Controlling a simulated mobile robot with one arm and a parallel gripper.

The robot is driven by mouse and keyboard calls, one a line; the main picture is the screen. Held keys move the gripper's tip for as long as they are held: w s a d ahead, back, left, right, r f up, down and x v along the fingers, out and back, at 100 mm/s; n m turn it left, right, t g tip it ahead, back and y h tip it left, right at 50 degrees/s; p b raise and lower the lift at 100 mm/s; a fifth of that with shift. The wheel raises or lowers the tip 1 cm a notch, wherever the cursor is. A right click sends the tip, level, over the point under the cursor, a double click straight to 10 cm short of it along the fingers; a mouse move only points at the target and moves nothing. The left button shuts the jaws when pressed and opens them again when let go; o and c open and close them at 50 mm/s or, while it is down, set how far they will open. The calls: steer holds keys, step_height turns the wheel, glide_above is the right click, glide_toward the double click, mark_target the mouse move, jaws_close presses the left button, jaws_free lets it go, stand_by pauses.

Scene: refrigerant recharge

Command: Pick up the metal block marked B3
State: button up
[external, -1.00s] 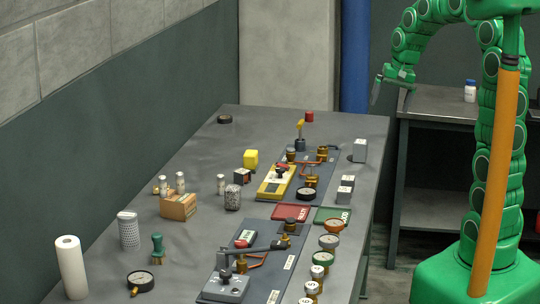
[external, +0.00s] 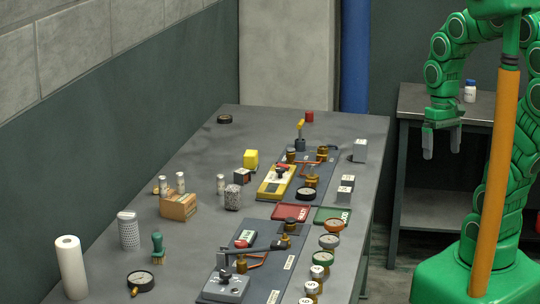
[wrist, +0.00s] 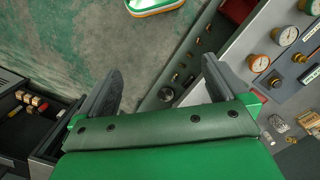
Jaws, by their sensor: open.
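Grey metal blocks stand on the long table: one block (external: 360,150) at the far right edge, and a pair of small blocks (external: 345,186) nearer, close together. A dark-sided block (external: 242,176) sits left of the yellow device. The markings are too small to read, so I cannot tell which is B3. My gripper (external: 441,143) hangs fingers down, open and empty, to the right of the table and apart from all blocks. In the wrist view my gripper (wrist: 160,68) shows spread fingers with nothing between them.
The long table (external: 205,160) carries gauges, valves, a red tray (external: 291,212), a green tray (external: 331,215) and a paper roll (external: 70,266). A side table (external: 414,103) with a white bottle (external: 470,91) stands behind my gripper. Floor lies between the tables.

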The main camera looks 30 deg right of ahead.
steer(key=shift+n+g, duration=0.3)
steer(key=shift+n, duration=0.1)
steer(key=s, duration=0.2)
steer(key=s+f, duration=0.1)
steer(key=s, duration=0.2)
steer(key=shift+s+f, duration=0.1)
steer(key=shift+s, duration=0.05)
steer(key=c, duration=0.4)
